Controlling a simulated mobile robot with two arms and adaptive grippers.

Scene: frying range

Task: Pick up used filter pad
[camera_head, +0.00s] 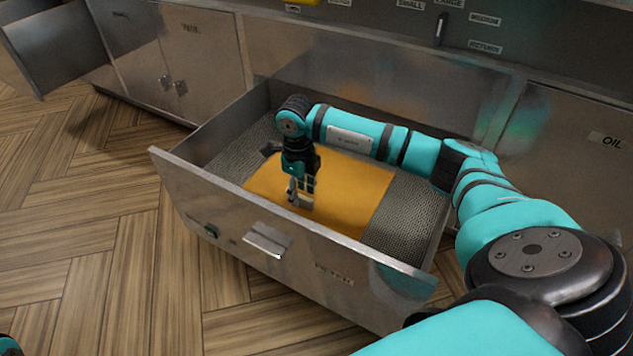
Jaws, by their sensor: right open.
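The used filter pad (355,195) is a flat orange-yellow sheet. It lies on the grey mesh floor of the pulled-out drawer (375,290). My right gripper (301,200) points down inside the drawer over the front left part of the pad. It is open, and nothing shows between its fingers. I cannot tell whether the fingertips touch the pad. My right arm reaches in from the right and hides part of the pad's back edge. My left gripper is not in view.
The drawer's front panel has a handle (268,241) and stands between the pad and the floor (90,230). A cabinet with an open door (60,40) is at the back left. An OIL-labelled cabinet (575,150) is at the right. The wooden floor at left is clear.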

